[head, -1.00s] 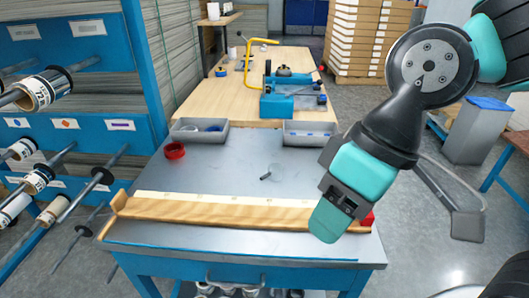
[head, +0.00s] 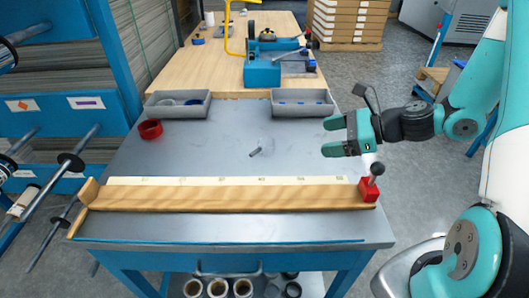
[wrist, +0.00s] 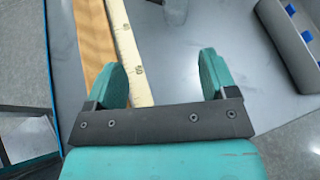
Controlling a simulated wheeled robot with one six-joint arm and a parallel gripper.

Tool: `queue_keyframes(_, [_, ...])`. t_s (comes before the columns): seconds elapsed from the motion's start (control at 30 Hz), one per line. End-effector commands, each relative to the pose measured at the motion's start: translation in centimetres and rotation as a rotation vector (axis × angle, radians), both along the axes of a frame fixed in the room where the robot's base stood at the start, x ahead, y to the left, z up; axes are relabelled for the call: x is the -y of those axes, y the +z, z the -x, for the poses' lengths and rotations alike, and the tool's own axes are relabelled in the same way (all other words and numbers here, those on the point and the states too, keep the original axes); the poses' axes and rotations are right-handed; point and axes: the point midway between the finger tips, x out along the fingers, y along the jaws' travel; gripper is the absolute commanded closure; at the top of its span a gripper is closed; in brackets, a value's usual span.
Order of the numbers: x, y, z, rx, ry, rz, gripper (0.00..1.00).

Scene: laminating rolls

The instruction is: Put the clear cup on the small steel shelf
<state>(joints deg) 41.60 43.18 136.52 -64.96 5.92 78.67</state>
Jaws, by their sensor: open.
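A faint, see-through shape that looks like the clear cup (head: 265,143) is on the grey steel tabletop (head: 210,150), right of centre. I cannot make out a small steel shelf with certainty.
A wooden rail with a measuring strip (head: 230,197) crosses the table's front, with a red clamp (head: 370,188) at its right end. Two grey trays (head: 178,104) (head: 302,103) stand at the back. A red ring (head: 151,129) lies left. The middle of the tabletop is mostly clear.

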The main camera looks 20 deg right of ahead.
Motion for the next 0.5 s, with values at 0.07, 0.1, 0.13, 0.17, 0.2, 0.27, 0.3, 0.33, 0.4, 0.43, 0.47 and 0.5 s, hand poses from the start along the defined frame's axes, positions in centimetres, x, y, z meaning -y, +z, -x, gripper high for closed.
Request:
queue_keyframes(0.07, [1.3, -0.9, -0.2, -0.041, -0.081, -0.063, 0.22])
queue_keyframes(0.1, [1.6, -1.0, -0.3, -0.052, -0.105, -0.083, 0.22])
queue_keyframes(0.13, [1.7, -1.2, -0.4, -0.059, -0.116, -0.094, 0.22])
queue_keyframes(0.17, [1.7, -1.4, -0.6, -0.064, -0.125, -0.101, 0.22])
queue_keyframes(0.2, [1.4, -1.6, -0.9, -0.067, -0.130, -0.106, 0.22])
queue_keyframes(0.27, [0.7, -2.0, -1.5, -0.070, -0.131, -0.109, 0.22])
queue_keyframes(0.3, [0.1, -2.3, -1.9, -0.070, -0.130, -0.109, 0.22])
queue_keyframes(0.33, [-0.5, -2.5, -2.3, -0.070, -0.127, -0.109, 0.22])
queue_keyframes(0.4, [-1.7, -3.2, -3.3, -0.069, -0.126, -0.108, 0.22])
queue_keyframes(0.43, [-2.2, -3.4, -3.7, -0.069, -0.126, -0.108, 0.22])
queue_keyframes(0.47, [-2.7, -3.7, -4.1, -0.069, -0.126, -0.107, 0.22])
queue_keyframes(0.5, [-3.4, -4.0, -4.6, -0.068, -0.125, -0.106, 0.22])
